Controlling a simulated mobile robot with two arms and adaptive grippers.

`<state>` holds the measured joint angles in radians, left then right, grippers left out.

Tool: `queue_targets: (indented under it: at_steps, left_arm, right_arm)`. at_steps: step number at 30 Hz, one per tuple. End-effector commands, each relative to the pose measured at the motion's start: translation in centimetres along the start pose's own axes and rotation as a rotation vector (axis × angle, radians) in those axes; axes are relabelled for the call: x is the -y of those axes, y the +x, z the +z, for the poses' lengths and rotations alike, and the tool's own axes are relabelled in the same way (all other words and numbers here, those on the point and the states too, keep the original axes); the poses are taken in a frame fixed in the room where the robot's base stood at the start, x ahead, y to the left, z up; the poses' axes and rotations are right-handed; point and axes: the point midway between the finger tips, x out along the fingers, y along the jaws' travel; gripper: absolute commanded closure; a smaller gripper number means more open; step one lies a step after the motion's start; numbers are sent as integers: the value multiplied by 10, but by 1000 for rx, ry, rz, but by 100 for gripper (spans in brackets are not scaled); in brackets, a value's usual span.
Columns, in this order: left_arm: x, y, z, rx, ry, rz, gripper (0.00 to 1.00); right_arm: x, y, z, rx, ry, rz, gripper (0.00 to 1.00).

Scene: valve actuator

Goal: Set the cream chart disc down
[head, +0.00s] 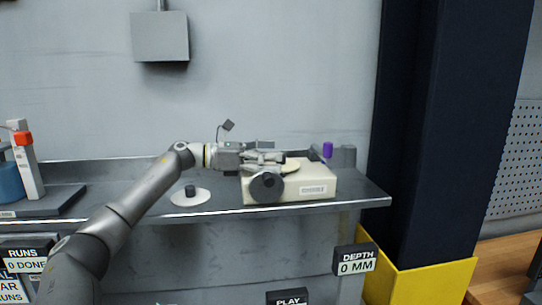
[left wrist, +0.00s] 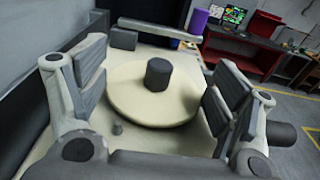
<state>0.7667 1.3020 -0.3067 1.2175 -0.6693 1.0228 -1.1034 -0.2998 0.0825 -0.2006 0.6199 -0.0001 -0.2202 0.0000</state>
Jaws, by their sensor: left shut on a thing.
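The cream chart disc (left wrist: 135,108) has a dark knob (left wrist: 157,73) at its middle and lies flat between the two fingers of my left gripper (left wrist: 155,85), which is shut on it. In the head view, the cream disc (head: 292,168) shows partly behind my left gripper (head: 275,162), over the top of the cream recorder box (head: 318,188). The same box top fills the lower wrist view around the disc. I cannot tell whether the disc touches the box. My right gripper is not in view.
A pale disc with a dark knob (head: 190,197) lies on the grey shelf left of the box. A dark round knob (head: 266,187) is on the box front. A purple cylinder (head: 327,149) stands behind.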

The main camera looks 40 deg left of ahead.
Motion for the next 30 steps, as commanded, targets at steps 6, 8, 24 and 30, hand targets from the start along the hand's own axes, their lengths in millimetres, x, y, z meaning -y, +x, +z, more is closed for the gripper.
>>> queue_targets:
  at_steps: [6, 8, 24, 30]
  left_arm:
    - [0, 0, -6, 2, 1, 2, 40]
    - [0, 0, -6, 2, 2, 2, 40]
    - [0, 0, -9, 1, 1, 1, 6]
    - [0, 0, -7, 1, 1, 1, 6]
  right_arm:
    - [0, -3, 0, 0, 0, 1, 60]
    - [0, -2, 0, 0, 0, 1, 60]
    - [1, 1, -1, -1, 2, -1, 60]
    - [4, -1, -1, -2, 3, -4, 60]
